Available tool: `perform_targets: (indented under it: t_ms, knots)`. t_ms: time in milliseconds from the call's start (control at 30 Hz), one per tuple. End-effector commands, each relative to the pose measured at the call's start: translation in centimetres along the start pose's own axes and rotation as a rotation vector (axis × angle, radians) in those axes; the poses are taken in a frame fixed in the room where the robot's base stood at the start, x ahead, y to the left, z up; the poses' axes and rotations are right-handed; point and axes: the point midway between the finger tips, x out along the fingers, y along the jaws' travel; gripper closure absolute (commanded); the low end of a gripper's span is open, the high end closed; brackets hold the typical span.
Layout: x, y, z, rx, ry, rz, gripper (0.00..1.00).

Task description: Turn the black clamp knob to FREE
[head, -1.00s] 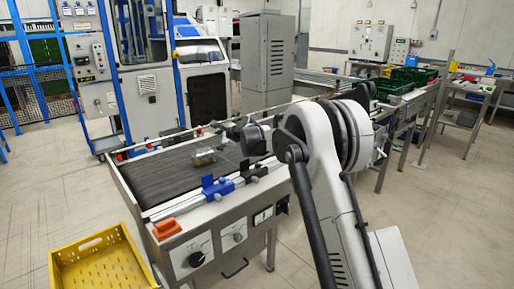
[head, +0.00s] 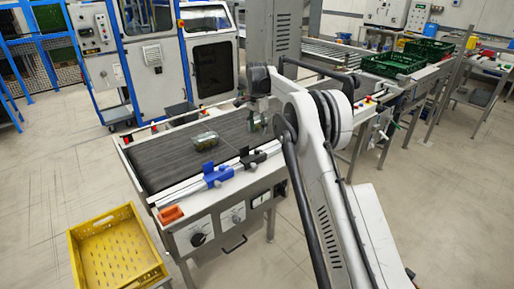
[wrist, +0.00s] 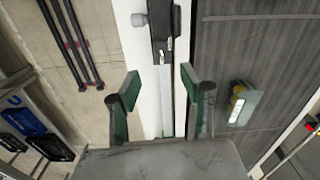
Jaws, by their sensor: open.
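The black clamp (head: 252,157) sits on the pale rail along the conveyor's near side, right of a blue clamp (head: 216,175). In the wrist view the black clamp (wrist: 163,40) is at the top centre, and its round knob (wrist: 139,20) sticks out to the left. The knob's marking cannot be read. My gripper (wrist: 165,92) is open and empty, with its two green-padded fingers on either side of the rail in the picture. The fingers show below the clamp and apart from it.
The dark conveyor belt (head: 165,165) carries a clear container (head: 207,140), also in the wrist view (wrist: 240,105). A yellow crate (head: 115,250) is on the left. Green crates (head: 393,64) stand at the back right.

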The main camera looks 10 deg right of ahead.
Motion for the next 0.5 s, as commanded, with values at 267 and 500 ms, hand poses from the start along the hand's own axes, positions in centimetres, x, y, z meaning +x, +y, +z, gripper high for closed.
perform_targets:
  t_ms: [267,500]
  knots:
    - [5.3,-0.1,0.0,0.0,0.0,-0.002,0.59]
    - [8.8,-0.1,0.0,0.0,0.0,-0.002,0.59]
